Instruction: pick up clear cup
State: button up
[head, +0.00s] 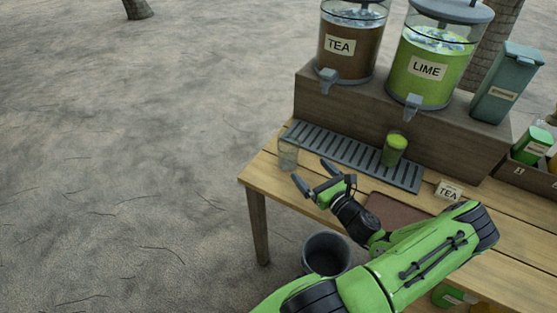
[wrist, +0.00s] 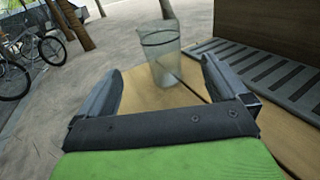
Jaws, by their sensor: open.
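The clear cup (head: 288,155) stands upright and looks empty on the wooden table, by the left end of the slatted drip tray. It also shows in the wrist view (wrist: 161,58), ahead of my gripper and between the lines of its two fingers. My gripper (head: 313,179) is open and empty over the table, a short way from the cup and apart from it. In the wrist view my gripper (wrist: 160,85) shows both fingers spread wide, with bare table between them.
The drip tray (head: 355,157) lies right of the cup, with a green-filled cup (head: 395,147) on it. Behind stand a tea dispenser (head: 350,50) and a lime dispenser (head: 430,68) on a wooden riser (head: 420,120). A TEA card (head: 448,191) stands at right. A bucket (head: 326,254) is below the table edge.

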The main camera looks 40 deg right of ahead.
aim_at(283, 141)
jog(key=w, duration=0.4)
jog(key=w+d+b, duration=0.1)
jog(key=w, duration=0.3)
jog(key=w+b, duration=0.1)
jog(key=w, duration=0.3)
jog(key=shift+w+d, duration=0.4)
jog(key=c, duration=1)
